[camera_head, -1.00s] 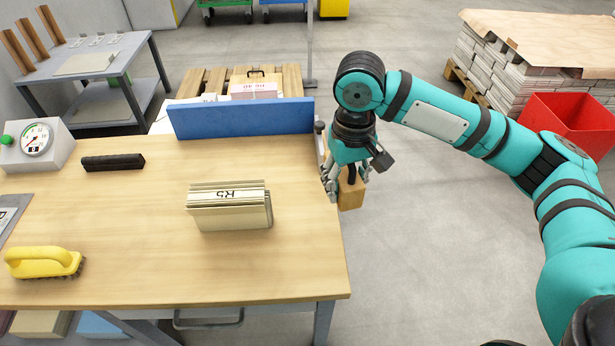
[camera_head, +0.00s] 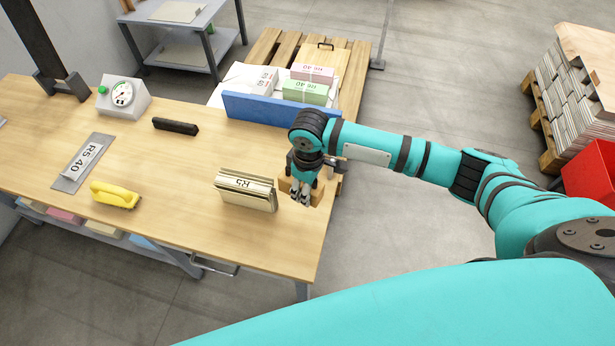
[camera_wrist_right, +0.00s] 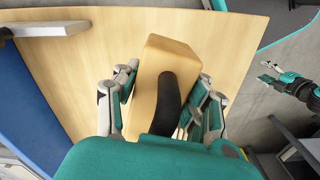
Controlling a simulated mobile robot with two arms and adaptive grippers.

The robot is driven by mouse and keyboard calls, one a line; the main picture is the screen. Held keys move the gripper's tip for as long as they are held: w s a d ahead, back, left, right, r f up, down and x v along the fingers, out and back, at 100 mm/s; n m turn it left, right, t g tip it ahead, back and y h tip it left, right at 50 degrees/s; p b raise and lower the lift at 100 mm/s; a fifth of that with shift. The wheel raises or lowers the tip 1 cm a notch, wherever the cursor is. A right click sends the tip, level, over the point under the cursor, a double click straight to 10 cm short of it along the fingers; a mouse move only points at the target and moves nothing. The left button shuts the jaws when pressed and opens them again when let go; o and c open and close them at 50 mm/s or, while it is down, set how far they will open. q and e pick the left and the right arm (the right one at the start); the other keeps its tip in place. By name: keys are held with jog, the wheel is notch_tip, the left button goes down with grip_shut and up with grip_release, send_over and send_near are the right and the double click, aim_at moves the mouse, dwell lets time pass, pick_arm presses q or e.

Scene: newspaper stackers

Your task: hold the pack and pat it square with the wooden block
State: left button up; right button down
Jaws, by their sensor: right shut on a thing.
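The pack (camera_head: 246,188), a bundle of folded cream sheets marked R5, stands on the bench near its right end. My right gripper (camera_head: 303,197) is shut on the black handle (camera_wrist_right: 168,103) of the wooden block (camera_head: 287,186). The block also shows in the right wrist view (camera_wrist_right: 170,54), between the fingers. Block and gripper are just right of the pack, over the bench's right end; I cannot tell whether block and pack touch. My left gripper (camera_wrist_right: 270,72) shows small at the right of the wrist view, its fingers apart and empty, away from the pack.
A blue upright board (camera_head: 265,109) stands along the bench's back edge, behind the pack. The bench (camera_head: 200,215) is bare in front of the pack.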

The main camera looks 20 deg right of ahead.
jog(key=s+n+p, duration=0.1)
jog(key=p, duration=0.1)
jog(key=s+n+p, duration=0.1)
jog(key=p, duration=0.1)
jog(key=shift+s+a+f+n, duration=0.1)
jog(key=shift+s+a+n, duration=0.15)
jog(key=shift+a+n, duration=0.15)
pick_arm(q)
jog(key=s+a+r, duration=0.2)
jog(key=s, duration=0.6)
pick_arm(e)
jog(key=shift+f, duration=0.15)
pick_arm(q)
notch_tip(320, 180, down, 9)
jog(key=b, duration=0.8)
jog(key=shift+s+d+g, duration=0.15)
jog(key=shift+d+g, duration=0.1)
jog(key=shift+g, duration=0.05)
pick_arm(e)
notch_tip(320, 180, down, 7)
jog(key=shift+f, duration=0.1)
pick_arm(q)
jog(key=shift+r, duration=0.1)
